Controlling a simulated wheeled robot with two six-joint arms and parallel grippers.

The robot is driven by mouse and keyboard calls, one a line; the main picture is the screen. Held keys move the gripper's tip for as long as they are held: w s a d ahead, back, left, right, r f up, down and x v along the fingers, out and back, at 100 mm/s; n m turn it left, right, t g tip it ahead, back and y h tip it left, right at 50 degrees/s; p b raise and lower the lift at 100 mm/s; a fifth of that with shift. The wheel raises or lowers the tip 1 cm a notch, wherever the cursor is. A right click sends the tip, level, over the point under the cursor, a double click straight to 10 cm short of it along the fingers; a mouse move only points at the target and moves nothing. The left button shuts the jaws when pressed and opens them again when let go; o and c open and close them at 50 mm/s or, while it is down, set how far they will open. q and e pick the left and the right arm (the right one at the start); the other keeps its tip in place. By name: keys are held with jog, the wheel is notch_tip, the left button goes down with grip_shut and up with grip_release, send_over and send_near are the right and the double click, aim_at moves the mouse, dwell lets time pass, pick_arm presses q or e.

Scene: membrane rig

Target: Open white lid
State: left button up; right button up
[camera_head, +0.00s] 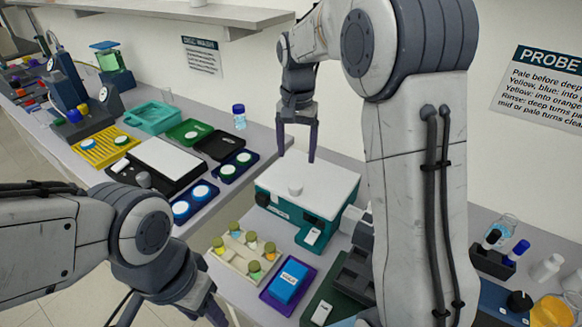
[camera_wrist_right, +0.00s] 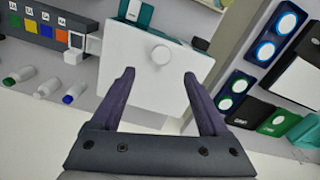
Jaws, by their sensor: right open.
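The white lid (camera_head: 318,180) lies flat and closed on a teal box (camera_head: 282,207) in the middle of the head view. A round white knob (camera_head: 295,188) stands on the lid. My right gripper (camera_head: 296,157) is open and empty above the lid, its fingers pointing down near the lid's back left side. In the right wrist view, the lid (camera_wrist_right: 135,75) and its knob (camera_wrist_right: 160,54) show beyond the spread, empty fingers. My left gripper (camera_head: 205,305) is low in the head view, partly cut off, and its jaw opening is unclear.
A rack of vials with yellow-green caps (camera_head: 236,264) and a purple tray (camera_head: 270,298) with a blue box stand in front of the teal box. Dark blue and green trays (camera_head: 236,168) lie on the left bench. My right arm hides part of the right side.

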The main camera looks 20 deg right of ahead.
aim_at(296, 185)
jog(key=f, duration=0.3)
jog(key=f+p, duration=0.1)
jog(key=f, duration=0.6)
jog(key=shift+w+f, duration=0.2)
jog(key=shift+w, duration=0.1)
grip_shut()
jog(key=shift+d+r+p, duration=0.1)
jog(key=shift+p, duration=0.2)
dwell(0.7)
